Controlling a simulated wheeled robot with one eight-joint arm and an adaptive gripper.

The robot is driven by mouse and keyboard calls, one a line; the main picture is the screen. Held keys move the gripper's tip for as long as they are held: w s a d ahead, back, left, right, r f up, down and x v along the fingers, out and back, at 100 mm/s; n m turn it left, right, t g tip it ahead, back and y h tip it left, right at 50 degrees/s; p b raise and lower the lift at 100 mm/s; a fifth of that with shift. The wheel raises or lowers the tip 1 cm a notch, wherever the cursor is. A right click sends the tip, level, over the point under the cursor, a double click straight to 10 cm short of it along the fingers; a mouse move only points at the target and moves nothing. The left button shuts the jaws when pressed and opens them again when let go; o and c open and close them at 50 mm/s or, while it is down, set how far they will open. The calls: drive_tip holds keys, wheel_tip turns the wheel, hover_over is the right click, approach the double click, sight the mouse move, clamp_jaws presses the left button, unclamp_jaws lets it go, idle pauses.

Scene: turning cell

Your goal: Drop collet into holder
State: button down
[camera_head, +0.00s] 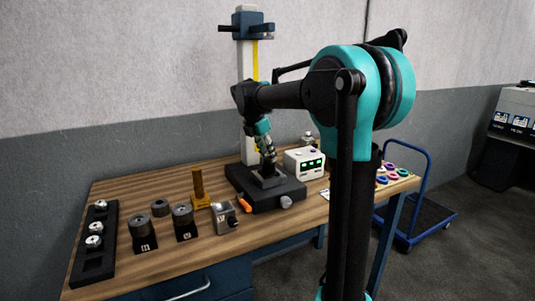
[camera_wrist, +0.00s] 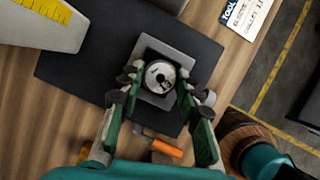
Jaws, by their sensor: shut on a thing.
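My gripper (camera_head: 266,158) reaches down over the dark base of the stand at the back of the bench. In the wrist view its fingers (camera_wrist: 160,88) close on both sides of a round silver collet (camera_wrist: 159,75) with a dark centre hole and dark marks on its face. Below the collet is a grey square holder block (camera_wrist: 187,47) on the dark base plate (camera_wrist: 85,62); the block also shows in the head view (camera_head: 268,181). The collet hides the block's middle, so I cannot tell whether it is above the opening or inside it.
A black rack (camera_head: 97,262) with several silver pieces stands at the bench's left. Dark numbered cylindrical stands (camera_head: 143,241), a brass post (camera_head: 198,186) and a grey block (camera_head: 226,217) stand nearer. An orange-handled tool (camera_wrist: 166,148) lies beside the base. A white box (camera_head: 304,163) stands right.

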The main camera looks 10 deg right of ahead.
drive_tip(key=shift+f, duration=0.4)
idle(0.3)
drive_tip(key=c, duration=1)
unclamp_jaws()
drive_tip(key=v, duration=1.2)
drive_tip(key=shift+w, duration=0.1)
